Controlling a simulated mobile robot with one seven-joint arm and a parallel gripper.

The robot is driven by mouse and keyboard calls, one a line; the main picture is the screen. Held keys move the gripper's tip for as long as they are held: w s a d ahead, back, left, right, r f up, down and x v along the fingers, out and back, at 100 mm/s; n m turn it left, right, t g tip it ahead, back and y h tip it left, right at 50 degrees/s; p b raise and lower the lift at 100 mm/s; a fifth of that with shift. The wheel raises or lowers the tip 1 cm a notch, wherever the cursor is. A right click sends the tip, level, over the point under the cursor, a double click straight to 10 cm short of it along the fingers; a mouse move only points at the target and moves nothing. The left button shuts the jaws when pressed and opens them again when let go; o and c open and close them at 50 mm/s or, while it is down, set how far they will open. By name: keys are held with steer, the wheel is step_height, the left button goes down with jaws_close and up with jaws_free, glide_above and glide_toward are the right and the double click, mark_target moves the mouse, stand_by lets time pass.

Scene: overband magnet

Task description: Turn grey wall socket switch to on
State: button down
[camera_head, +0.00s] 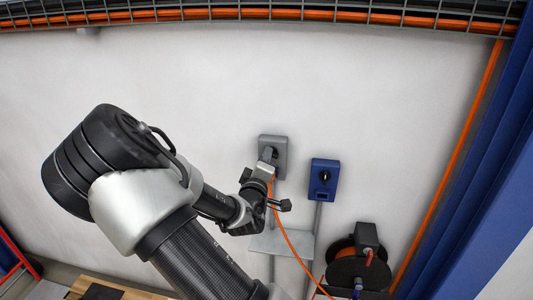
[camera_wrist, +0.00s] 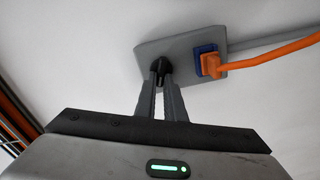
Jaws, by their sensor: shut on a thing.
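The grey wall socket (camera_head: 278,141) is fixed on the white wall, left of a blue box. In the wrist view the grey socket plate (camera_wrist: 145,52) carries a black rotary switch (camera_wrist: 160,67) and a blue outlet with an orange plug (camera_wrist: 210,65). My gripper (camera_wrist: 160,78) points at the plate, and its fingers are shut on the black switch. In the head view my gripper (camera_head: 268,160) reaches the socket's face and partly covers it. The switch's exact angle is hidden by the fingers.
A blue switch box (camera_head: 323,180) is mounted just right of the grey socket. An orange cable (camera_head: 289,245) hangs from the socket past a small grey shelf (camera_head: 282,243). A cable reel (camera_head: 357,265) stands lower right. A cable tray (camera_head: 260,13) runs along the top.

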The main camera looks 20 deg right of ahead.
steer(key=shift+f+n+p, duration=0.15)
steer(key=shift+n+p, duration=0.15)
steer(key=shift+n, duration=0.8)
steer(key=shift+f+n+p, duration=0.15)
steer(key=shift+n+p, duration=0.15)
steer(key=shift+n, duration=0.8)
steer(key=c, duration=1.8)
jaws_free()
steer(key=shift+c, duration=0.2)
steer(key=p+v, duration=0.6)
steer(key=v, duration=1.1)
steer(key=shift+a+p, duration=0.2)
steer(key=shift+p, duration=0.1)
